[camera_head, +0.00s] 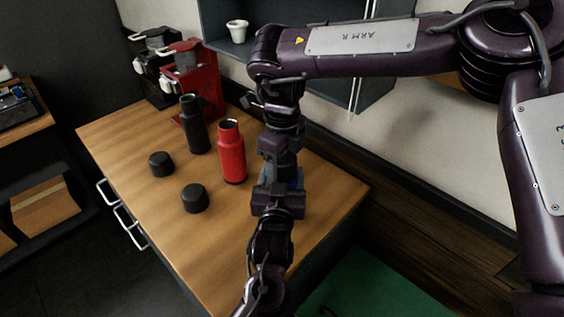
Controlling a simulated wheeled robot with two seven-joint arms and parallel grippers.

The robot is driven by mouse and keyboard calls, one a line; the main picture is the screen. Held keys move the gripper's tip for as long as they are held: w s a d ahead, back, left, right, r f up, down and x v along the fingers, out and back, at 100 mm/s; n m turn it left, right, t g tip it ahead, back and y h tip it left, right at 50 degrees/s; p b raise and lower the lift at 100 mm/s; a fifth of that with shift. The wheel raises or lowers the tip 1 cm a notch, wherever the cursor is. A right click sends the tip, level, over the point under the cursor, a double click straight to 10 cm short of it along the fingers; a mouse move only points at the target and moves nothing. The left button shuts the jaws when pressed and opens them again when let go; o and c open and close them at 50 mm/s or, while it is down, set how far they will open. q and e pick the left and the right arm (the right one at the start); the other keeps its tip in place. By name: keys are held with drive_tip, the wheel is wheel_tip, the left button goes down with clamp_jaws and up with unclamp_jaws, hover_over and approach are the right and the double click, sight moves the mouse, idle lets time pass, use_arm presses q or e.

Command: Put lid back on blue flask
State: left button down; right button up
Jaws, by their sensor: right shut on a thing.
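The blue flask (297,179) stands near the right side of the wooden table, mostly hidden behind my grippers; only slivers of blue show. My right gripper (281,152) points down above it and is shut on a dark piece (285,161) that looks like a black lid. Whether this piece touches the flask's mouth I cannot tell. My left gripper (278,196) comes in from the bottom and is at the flask's body, in front of it. Its fingers are hidden, so I cannot tell whether it grips the flask.
A red flask (231,154) and a black flask (195,125) stand open left of my grippers. Two black lids (161,164) (195,198) lie on the table (150,204). Red (190,80) and black (151,65) brewers stand at the back. The table's front left is clear.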

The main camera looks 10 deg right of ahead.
drive_tip(key=o, duration=1.1)
drive_tip(key=shift+r, duration=2.25)
drive_tip(key=shift+o, duration=0.3)
drive_tip(key=o, duration=0.3)
